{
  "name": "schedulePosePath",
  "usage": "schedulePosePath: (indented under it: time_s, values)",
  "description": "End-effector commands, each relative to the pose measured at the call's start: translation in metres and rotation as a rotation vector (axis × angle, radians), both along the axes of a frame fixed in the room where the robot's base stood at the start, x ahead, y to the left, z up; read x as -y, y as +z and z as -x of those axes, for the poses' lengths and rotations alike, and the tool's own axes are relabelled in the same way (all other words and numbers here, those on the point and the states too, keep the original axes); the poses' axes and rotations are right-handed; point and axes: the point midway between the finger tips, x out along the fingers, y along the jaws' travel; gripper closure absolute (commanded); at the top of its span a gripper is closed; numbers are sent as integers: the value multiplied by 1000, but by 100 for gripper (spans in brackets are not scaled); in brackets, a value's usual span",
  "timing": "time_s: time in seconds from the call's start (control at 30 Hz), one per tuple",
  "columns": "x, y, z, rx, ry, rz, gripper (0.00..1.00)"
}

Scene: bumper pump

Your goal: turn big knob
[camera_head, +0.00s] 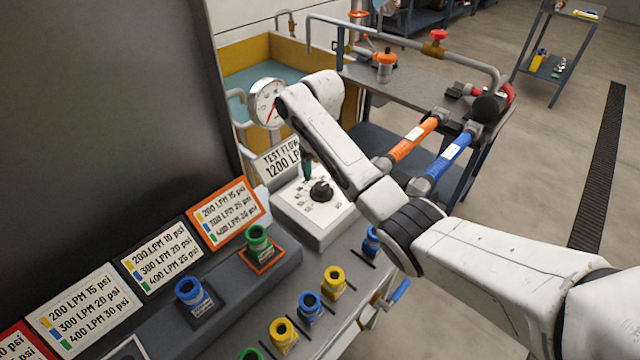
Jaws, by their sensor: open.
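The big black knob (321,191) sits on the sloped face of a white box (313,220) with a printed scale around it, below the "TEST FLOW 1200" sign (280,158). My white arm reaches in from the right, and its wrist is above and behind the box. A dark green tip (307,167), apparently part of my gripper, shows just above and left of the knob. The rest of the gripper is hidden behind my arm link. It looks apart from the knob, though I cannot tell the exact distance, and I see nothing held.
A pressure gauge (267,102) stands close to my wrist. Coloured couplings, such as the green one (258,240) and a blue one (190,291), line the console. Orange (414,139) and blue (449,162) handled nozzles lie by the metal table.

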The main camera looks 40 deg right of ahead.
Motion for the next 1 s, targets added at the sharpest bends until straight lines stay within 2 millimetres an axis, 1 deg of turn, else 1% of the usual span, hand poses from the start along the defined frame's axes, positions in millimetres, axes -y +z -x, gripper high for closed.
schedulePosePath:
  time_s: [0.1,0.3,0.5,0.77,1.0]
  values:
    - [1,-21,1,-4,-2,0,26]
    - [1,-48,0,-1,0,0,26]
    - [0,-59,0,1,1,0,26]
    - [0,-60,0,1,1,-1,26]
    - [0,-60,0,1,1,-1,49]
